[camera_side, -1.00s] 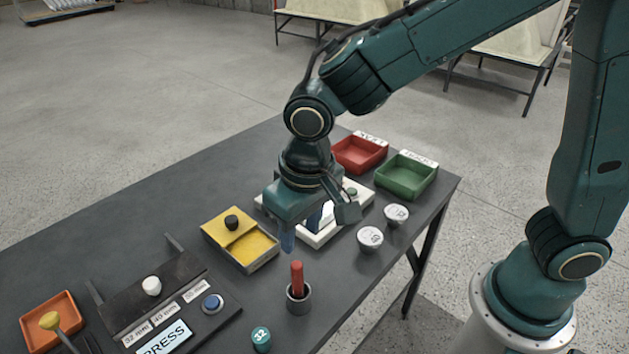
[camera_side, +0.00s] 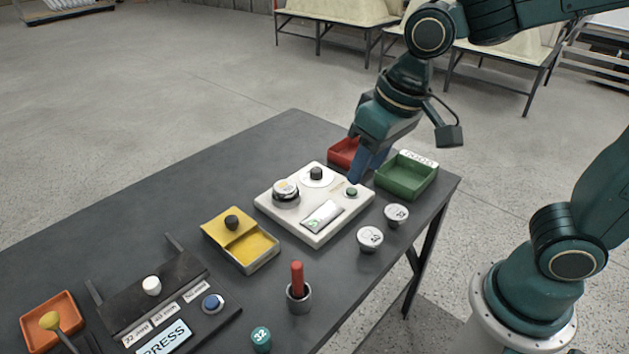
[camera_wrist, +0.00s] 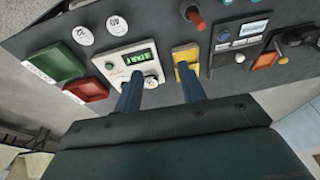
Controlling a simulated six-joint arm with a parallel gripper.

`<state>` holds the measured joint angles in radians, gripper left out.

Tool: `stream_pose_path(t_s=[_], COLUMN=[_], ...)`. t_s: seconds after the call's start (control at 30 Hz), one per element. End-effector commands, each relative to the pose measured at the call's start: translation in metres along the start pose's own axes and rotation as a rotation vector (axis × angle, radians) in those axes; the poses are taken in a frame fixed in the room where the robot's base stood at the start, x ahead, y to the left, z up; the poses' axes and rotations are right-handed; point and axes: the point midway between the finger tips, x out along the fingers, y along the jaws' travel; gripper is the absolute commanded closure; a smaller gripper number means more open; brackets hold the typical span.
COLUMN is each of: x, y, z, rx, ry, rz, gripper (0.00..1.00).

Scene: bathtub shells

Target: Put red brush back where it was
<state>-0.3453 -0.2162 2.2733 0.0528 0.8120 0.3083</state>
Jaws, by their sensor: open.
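The red brush (camera_side: 297,277) stands upright in a small grey cup (camera_side: 299,299) near the table's front edge. Only its red handle shows; its lower end is hidden inside the cup. In the wrist view the red brush (camera_wrist: 196,19) is at the top, far beyond the fingers. My gripper (camera_side: 366,168) is over the far right part of the table, near the red tray, well away from the brush. In the wrist view its two blue fingers (camera_wrist: 160,93) are spread apart with nothing between them.
A white device (camera_side: 315,205) with a display sits mid-table. Beside it are a yellow box (camera_side: 262,262), a red tray (camera_side: 342,152), a green tray (camera_side: 405,184) and two round white-topped pieces (camera_side: 370,239). A press panel (camera_side: 165,338) and orange tray (camera_side: 62,305) are at left. The back-left table is clear.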

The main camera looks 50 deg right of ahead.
Motion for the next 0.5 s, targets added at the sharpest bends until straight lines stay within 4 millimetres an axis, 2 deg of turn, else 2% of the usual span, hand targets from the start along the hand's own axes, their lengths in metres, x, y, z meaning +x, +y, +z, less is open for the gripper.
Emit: stream_pose_path(t_s=[0.03, 0.2, 0.5], x=[-0.009, -0.031, -0.057], y=[0.011, 0.039, 0.075], z=[0.005, 0.024, 0.066], rx=[0.006, 0.002, -0.008], ry=[0.022, 0.080, 0.180], rz=[-0.001, 0.001, 0.031], gripper=[0.60, 0.60, 0.60])
